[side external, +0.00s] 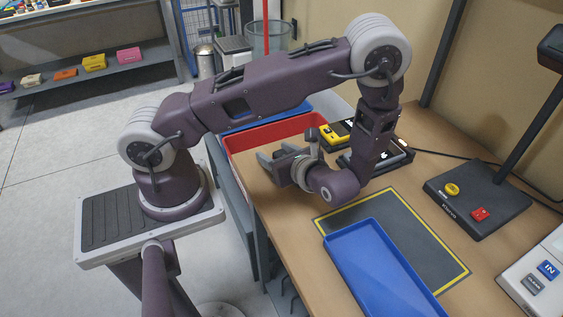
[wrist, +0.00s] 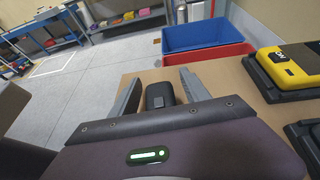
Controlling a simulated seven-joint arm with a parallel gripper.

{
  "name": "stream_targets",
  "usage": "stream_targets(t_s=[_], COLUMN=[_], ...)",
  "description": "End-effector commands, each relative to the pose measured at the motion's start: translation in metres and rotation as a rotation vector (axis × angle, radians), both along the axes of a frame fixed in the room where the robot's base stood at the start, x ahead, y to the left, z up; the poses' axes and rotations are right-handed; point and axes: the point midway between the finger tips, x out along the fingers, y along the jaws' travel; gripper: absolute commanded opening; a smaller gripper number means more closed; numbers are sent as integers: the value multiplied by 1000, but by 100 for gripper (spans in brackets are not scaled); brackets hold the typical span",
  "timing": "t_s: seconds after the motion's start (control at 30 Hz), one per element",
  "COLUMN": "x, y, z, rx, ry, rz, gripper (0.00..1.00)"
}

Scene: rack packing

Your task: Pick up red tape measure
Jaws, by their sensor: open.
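I cannot make out a red tape measure in either view. My gripper (side external: 270,163) is open, held low over the wooden table near the red bin. In the wrist view its two grey fingers (wrist: 158,82) are spread apart. A small dark rounded object (wrist: 160,97) shows between them; I cannot tell what it is or whether it is part of my gripper. My arm hides part of the table behind it.
A red bin (side external: 236,146) and a blue bin (wrist: 196,36) stand beyond my gripper. A yellow-and-black device (side external: 333,136) lies at the back. A blue tray (side external: 385,280) sits on a yellow-edged dark mat (side external: 425,238). A black stand (side external: 463,212) is at right.

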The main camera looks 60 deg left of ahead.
Motion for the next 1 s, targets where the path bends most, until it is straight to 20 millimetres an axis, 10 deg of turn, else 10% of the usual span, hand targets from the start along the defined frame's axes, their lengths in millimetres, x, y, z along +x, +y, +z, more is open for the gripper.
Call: stream_targets(t_s=[0.17,0.47,1.0], x=[0,0,1], y=[1,0,0], z=[0,0,32], rx=[-1,-1,-2], ry=[-1,-2,-8], rz=[0,1,2], gripper=[55,0,0])
